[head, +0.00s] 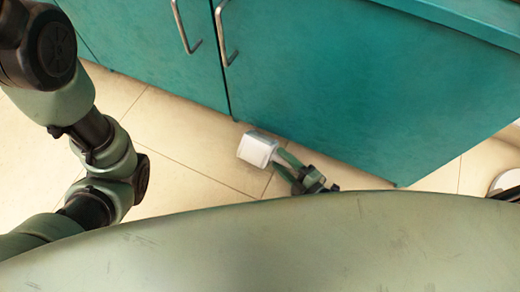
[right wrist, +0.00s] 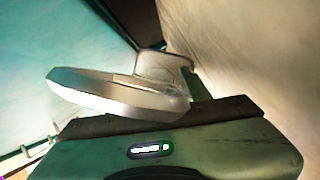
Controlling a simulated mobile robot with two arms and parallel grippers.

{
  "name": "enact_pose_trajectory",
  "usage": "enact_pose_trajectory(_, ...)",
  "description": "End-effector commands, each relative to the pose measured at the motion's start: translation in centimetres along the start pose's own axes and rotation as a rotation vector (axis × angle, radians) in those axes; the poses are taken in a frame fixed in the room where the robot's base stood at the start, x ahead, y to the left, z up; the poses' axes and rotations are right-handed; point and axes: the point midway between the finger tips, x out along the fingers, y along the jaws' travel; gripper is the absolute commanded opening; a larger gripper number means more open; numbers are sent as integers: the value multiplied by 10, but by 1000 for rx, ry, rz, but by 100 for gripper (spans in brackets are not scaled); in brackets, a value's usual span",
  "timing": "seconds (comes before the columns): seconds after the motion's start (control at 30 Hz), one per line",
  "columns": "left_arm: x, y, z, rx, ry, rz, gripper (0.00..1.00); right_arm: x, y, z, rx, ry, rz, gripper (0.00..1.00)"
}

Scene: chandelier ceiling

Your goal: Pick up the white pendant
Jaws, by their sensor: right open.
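The white pendant (head: 257,149) is a pale, box-like shape in the head view, in front of the teal cabinet and over the tiled floor. My right gripper (head: 283,163) is open, just right of and below it, with its green fingers reaching towards it. In the right wrist view the pendant (right wrist: 118,92) shows close up as a flat pale plate with a rounded stub behind it, just beyond the gripper's body. The fingers are mostly hidden there, and I cannot tell whether they touch it. My left arm is at the left of the head view; its gripper is out of frame.
The teal cabinet (head: 330,85) with metal handles stands close behind the pendant. Its lower edge runs diagonally along the floor. Pale tiled floor (head: 185,140) is clear to the left. A round white thing (head: 508,181) is partly in view at the right edge.

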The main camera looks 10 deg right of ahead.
Motion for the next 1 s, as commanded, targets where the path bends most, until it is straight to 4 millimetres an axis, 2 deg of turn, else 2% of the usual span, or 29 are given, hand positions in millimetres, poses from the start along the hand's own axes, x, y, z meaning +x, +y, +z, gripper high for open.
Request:
enact_pose_trajectory(0.07,0,0,0,0,0,0,89,0,0,0,0,0,0,47)
enact_pose_trajectory(0.1,0,0,0,0,0,0,89,0,0,0,0,0,0,42)
enact_pose_trajectory(0.23,0,0,0,0,0,0,89,0,0,0,0,0,0,6)
enact_pose_trajectory(0.27,0,0,0,0,0,0,89,0,0,0,0,0,0,0)
enact_pose_trajectory(1.0,0,0,0,0,0,1,89,-1,0,0,0,0,-1,0)
